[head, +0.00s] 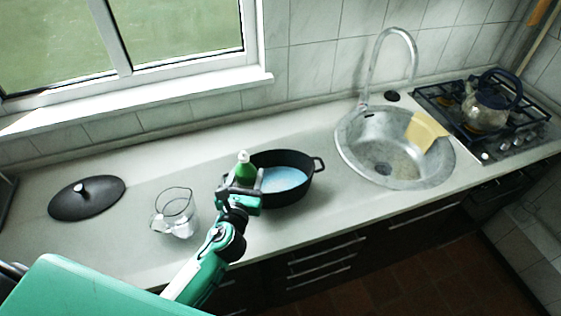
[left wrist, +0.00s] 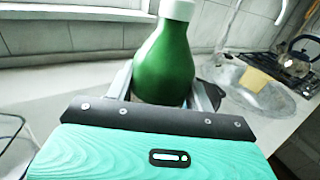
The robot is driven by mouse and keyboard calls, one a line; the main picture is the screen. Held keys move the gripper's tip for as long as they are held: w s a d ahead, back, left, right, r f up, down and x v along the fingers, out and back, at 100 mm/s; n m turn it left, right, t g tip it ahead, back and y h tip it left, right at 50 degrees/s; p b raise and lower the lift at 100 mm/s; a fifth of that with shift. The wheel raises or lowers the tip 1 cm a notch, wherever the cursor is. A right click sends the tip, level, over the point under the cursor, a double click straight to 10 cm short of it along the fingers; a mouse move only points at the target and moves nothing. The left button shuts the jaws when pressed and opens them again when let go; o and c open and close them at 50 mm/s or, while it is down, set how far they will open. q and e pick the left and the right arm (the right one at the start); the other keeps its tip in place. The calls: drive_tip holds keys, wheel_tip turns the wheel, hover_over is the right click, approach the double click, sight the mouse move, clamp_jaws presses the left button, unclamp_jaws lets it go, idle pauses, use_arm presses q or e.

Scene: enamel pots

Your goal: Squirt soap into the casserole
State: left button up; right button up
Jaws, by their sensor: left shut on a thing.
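The black casserole (head: 293,193) stands on the counter left of the sink, with pale blue inside it. My left gripper (head: 242,188) is shut on a green soap bottle (head: 245,170) with a white cap. The bottle looks upright and overlaps the casserole's left side in the head view; I cannot tell whether they touch. In the left wrist view the bottle (left wrist: 166,65) stands between the two fingers (left wrist: 163,85), and it hides the casserole almost wholly. My right gripper is in neither view.
A black lid (head: 87,199) and a clear glass jug (head: 174,213) are on the counter at left. A round steel sink (head: 385,165) with a yellow cloth (head: 425,131) lies to the right. A kettle (head: 490,100) stands on the stove (head: 455,103).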

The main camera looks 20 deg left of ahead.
use_arm(q)
drive_tip(key=w+a+r+n+y+p, duration=0.2)
drive_tip(key=w+y+p, duration=0.1)
drive_tip(key=w, duration=0.8)
wheel_tip(320, 180, down, 6)
drive_tip(key=w+b, duration=0.1)
drive_tip(key=b, duration=0.3)
drive_tip(key=shift+w+a, duration=0.15)
drive_tip(key=shift+w, duration=0.15)
drive_tip(key=shift+r, duration=0.1)
